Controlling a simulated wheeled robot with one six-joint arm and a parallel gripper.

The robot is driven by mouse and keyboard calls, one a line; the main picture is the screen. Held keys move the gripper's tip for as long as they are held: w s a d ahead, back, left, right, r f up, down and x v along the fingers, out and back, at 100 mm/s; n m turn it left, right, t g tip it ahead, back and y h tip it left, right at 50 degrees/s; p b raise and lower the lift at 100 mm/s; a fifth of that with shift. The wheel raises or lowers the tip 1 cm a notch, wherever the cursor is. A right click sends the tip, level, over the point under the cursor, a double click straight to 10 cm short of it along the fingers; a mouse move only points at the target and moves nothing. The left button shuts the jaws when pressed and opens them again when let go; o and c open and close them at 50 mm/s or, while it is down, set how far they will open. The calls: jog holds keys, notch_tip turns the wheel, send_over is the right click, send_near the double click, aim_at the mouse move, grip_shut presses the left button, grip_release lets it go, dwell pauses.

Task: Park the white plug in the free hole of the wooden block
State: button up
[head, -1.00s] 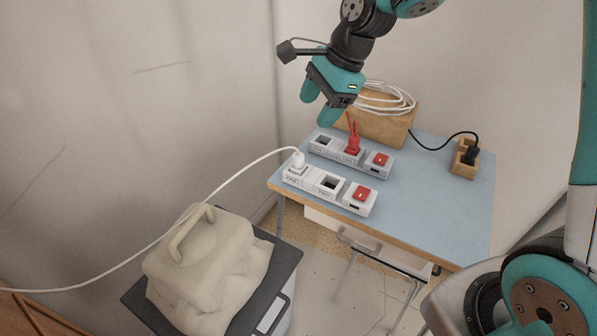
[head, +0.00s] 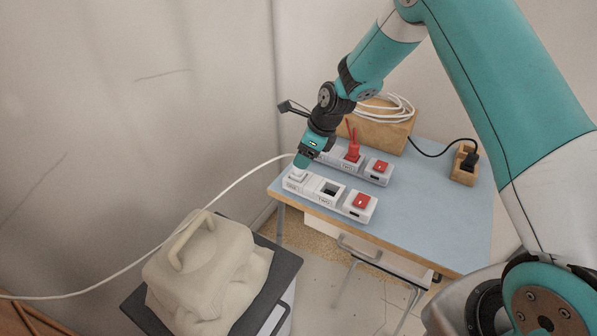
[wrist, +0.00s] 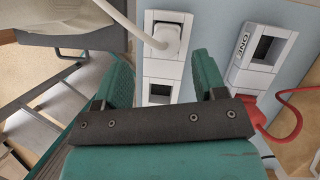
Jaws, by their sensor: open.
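The white plug (head: 297,173) sits in the left socket of the near white power strip (head: 329,192), its white cord running off to the left. In the wrist view the white plug (wrist: 166,38) is seated in its socket, past the fingertips. My gripper (head: 303,161) is just above the plug and partly hides it. In the wrist view my gripper (wrist: 163,70) is open, with nothing between its fingers. The wooden block (head: 463,172) stands at the right side of the table, with a black plug (head: 470,160) in it; its free hole is hard to make out.
A far white strip (head: 377,171) holds a red plug (head: 353,150). A wooden box (head: 377,135) with coiled white cable stands at the back. The blue tabletop (head: 420,210) is clear between the strips and the block.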

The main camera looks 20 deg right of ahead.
aim_at(298, 173)
jog(key=shift+w+p+x, duration=0.15)
jog(key=shift+p+x, duration=0.3)
jog(key=shift+x, duration=1)
jog(key=shift+w+p+x, duration=0.15)
jog(key=shift+p+x, duration=0.25)
jog(key=shift+x, duration=1.05)
jog(key=shift+d, duration=0.15)
jog(key=c, duration=1.2)
